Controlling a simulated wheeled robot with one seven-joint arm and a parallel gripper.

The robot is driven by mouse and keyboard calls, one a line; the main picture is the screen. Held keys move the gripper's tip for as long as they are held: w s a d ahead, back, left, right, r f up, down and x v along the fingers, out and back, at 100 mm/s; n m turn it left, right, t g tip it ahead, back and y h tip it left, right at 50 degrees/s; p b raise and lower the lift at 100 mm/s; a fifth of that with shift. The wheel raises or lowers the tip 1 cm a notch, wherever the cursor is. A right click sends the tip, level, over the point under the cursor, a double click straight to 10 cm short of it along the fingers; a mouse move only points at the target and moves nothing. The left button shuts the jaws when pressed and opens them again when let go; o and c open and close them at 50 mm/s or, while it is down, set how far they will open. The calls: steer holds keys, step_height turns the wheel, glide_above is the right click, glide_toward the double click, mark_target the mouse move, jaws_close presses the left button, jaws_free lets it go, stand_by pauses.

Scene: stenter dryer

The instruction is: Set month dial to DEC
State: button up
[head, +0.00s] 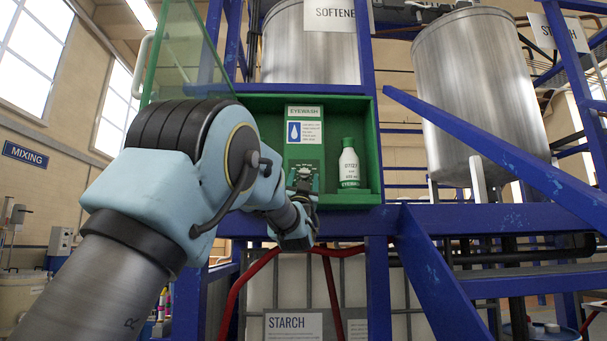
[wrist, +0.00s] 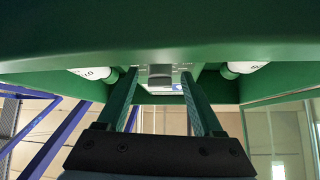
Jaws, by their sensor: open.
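The fingers are open, one on each side of the knob, with a visible gap on both sides. In the head view my gripper (head: 303,183) is at the lower part of the eyewash panel (head: 304,127), and it largely hides the dial. The marks around the knob are too small to read, so its setting cannot be told.
A white bottle with a green cap (head: 349,165) stands right of the panel. The wrist view shows white bottles on both sides of the knob (wrist: 250,67). The cabinet's clear green door (head: 188,55) is open at left. Blue frame beams (head: 500,160) surround the cabinet.

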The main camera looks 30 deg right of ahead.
steer(key=shift+w+r, duration=0.1)
jaws_close()
stand_by(0.6)
